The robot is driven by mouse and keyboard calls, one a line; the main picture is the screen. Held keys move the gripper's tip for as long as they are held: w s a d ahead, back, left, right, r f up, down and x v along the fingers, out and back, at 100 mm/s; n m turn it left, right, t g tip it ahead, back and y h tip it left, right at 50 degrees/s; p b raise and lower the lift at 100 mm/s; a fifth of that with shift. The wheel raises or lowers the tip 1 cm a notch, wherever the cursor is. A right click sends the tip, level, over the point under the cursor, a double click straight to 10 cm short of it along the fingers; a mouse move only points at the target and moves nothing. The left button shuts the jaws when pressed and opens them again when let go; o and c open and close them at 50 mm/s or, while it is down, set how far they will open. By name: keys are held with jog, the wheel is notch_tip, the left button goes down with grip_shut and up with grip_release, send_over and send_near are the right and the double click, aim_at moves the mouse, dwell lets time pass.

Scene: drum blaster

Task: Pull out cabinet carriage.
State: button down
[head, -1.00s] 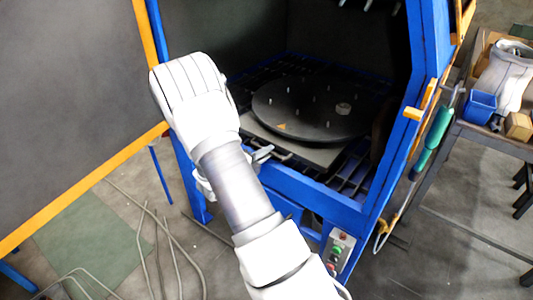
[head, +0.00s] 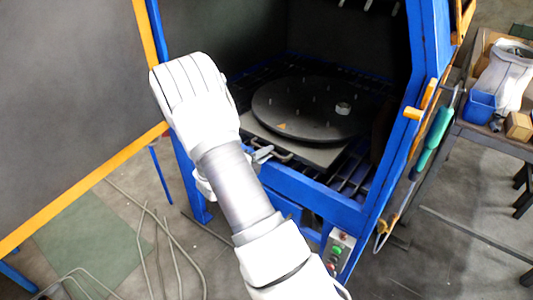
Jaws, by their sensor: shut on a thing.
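The cabinet carriage (head: 338,155) is a grey plate inside the blue cabinet, bearing a round black turntable (head: 310,108) with several small pegs. A metal handle (head: 282,156) shows at its front edge, just above the cabinet's front sill. My gripper (head: 264,153) is at the left part of this handle and is shut on it. My white arm comes from the bottom and covers the carriage's left front and part of the gripper.
The cabinet door (head: 75,95) with an orange edge stands open at left. The blue front sill (head: 315,193) runs below the carriage. A control box (head: 338,250) is below it. A work table (head: 490,140) with boxes stands at right. Cables lie on the floor.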

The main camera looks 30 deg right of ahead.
jog(key=f+p+v, duration=0.2)
jog(key=v, duration=1.1)
jog(key=a+f+p+v, duration=0.1)
jog(key=f+p+v, duration=0.2)
jog(key=v, duration=1)
jog(key=s+f+p+v, duration=0.1)
jog(key=f+p+v, duration=0.2)
jog(key=v, duration=1)
jog(key=shift+a, duration=0.45)
jog(key=c, duration=0.9)
grip_release()
jog(key=v, duration=0.7)
jog(key=shift+a, duration=0.25)
jog(key=shift+s, duration=0.15)
